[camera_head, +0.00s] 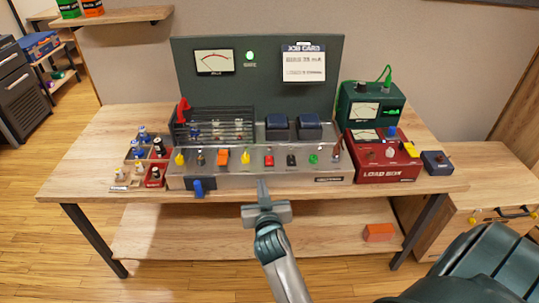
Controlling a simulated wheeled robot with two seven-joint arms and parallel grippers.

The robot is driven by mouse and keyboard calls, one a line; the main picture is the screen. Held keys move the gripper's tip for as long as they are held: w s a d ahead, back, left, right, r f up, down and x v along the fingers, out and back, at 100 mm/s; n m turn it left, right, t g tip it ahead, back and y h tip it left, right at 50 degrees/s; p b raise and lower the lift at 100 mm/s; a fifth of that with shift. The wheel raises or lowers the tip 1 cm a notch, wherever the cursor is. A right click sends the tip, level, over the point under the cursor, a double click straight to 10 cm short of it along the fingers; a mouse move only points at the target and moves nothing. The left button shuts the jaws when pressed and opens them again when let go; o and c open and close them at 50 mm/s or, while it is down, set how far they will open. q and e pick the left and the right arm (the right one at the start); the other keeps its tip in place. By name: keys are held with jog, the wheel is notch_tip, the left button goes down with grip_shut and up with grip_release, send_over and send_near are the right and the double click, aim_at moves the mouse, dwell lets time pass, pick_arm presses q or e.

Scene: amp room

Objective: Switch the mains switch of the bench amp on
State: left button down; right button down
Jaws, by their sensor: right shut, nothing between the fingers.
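The bench amp (300,177) is a long silver chassis on the workbench, with a dark cage (214,123) and two dark blue blocks on top. A row of small coloured parts runs along its top front, and a silver lever-like part (337,152) stands at the right end. A blue part (198,187) sits low at the left front. I cannot tell which of these is the mains switch or its position. My right gripper (263,184) is shut and empty, pointing at the amp's front near the middle. Contact is unclear. My left gripper is out of view.
A red load box (385,168), a green meter box (372,105) and a small blue box (436,163) stand to the right. Small parts in trays (148,160) lie left. Behind is an upright panel (265,85) with a meter, green lamp and job card.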

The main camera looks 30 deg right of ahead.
aim_at(270, 164)
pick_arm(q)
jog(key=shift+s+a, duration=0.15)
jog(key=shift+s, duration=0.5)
pick_arm(e)
notch_tip(270, 164, up, 7)
jog(key=d+m+h, duration=0.1)
jog(key=d+h, duration=0.1)
jog(key=shift+s+d+f+m, duration=0.2)
jog(key=shift+s+d+m, duration=0.1)
jog(key=shift+s+d, duration=0.1)
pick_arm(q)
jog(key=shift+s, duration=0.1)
pick_arm(e)
jog(key=shift+w, duration=0.2)
